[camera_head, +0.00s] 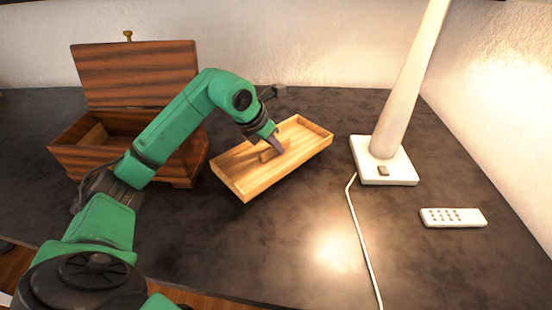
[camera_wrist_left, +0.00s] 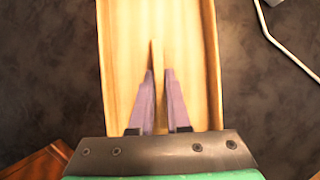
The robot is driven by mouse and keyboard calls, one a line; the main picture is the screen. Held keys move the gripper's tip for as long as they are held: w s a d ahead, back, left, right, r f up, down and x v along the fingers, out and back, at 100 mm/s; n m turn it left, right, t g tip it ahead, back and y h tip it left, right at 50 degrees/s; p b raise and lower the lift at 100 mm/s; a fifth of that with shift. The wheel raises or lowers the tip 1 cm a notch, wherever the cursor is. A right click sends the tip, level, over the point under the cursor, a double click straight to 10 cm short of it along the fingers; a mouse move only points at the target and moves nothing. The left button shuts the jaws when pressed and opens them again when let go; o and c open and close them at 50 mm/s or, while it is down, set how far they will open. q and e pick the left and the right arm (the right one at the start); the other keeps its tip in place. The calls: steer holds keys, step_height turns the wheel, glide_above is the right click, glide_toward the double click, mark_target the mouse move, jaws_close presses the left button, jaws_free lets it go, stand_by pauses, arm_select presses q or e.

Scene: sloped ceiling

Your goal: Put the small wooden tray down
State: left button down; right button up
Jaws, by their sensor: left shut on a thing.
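The small wooden tray (camera_head: 243,179) is light wood, rectangular, with low walls and a short upright piece in its middle. It sits at or just above the dark tabletop; I cannot tell whether it touches. My left gripper (camera_head: 277,145) reaches down into it from the left, shut on that middle piece. In the left wrist view the tray (camera_wrist_left: 197,50) runs away from me, and the purple fingers of my left gripper (camera_wrist_left: 158,80) flank the thin middle piece. The tray's near end is hidden by the gripper body. My right gripper is not in view.
An open striped wooden chest (camera_head: 190,165) stands left of the tray, its lid up. A white lamp base (camera_head: 400,169) is to the right, its cable (camera_head: 359,232) running toward the front edge. A white remote (camera_head: 453,218) lies at the right. The table in front of the tray is clear.

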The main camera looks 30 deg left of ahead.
mark_target(274, 156)
arm_select(q)
step_height(274, 156, down, 4)
steer(key=shift+r, duration=0.1)
steer(key=c, duration=0.9)
jaws_free()
steer(key=shift+s, duration=0.1)
steer(key=v, duration=1.2)
steer(key=shift+b, duration=0.3)
